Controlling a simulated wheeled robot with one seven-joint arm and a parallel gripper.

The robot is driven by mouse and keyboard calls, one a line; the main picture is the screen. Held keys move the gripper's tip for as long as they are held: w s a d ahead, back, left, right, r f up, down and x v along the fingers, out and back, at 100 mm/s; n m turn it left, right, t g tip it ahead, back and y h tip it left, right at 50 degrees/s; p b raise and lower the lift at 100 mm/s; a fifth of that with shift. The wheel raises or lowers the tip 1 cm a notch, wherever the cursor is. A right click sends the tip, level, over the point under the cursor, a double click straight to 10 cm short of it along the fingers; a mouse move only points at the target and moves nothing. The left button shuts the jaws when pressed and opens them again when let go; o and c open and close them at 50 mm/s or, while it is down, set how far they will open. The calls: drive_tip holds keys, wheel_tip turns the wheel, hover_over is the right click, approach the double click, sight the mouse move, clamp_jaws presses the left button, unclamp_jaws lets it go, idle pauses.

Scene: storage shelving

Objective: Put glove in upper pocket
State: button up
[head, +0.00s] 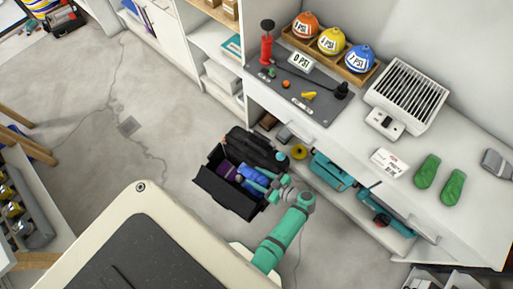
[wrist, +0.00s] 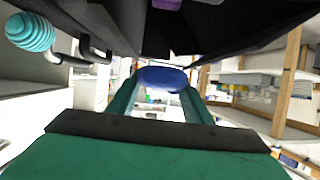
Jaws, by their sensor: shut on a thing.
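My gripper (head: 262,183) reaches down at the right side of an open black bag (head: 240,203) on the floor. In the wrist view my gripper (wrist: 161,88) is shut on a blue thing (wrist: 160,77), likely the glove; only its rounded edge shows between the fingertips. In the head view blue material (head: 249,172) shows at the bag's opening by my fingers, but its outline is unclear. A purple item (head: 228,170) lies inside the bag and also shows in the wrist view (wrist: 166,4). I cannot make out the upper pocket clearly.
A white workbench (head: 336,140) stands right of the bag, with teal cases (head: 333,170) on its lower shelf. Two green glove-like items (head: 427,170) lie on the bench top. A teal ribbed knob (wrist: 30,32) is close at the wrist view's left. Floor left of the bag is clear.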

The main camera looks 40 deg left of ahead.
wheel_tip(320, 180, down, 9)
drive_tip(key=shift+f, duration=0.15)
idle(0.5)
drive_tip(key=shift+s, duration=0.1)
drive_tip(key=o, duration=1.1)
drive_tip(key=shift+o, duration=0.2)
drive_tip(key=shift+r, duration=7)
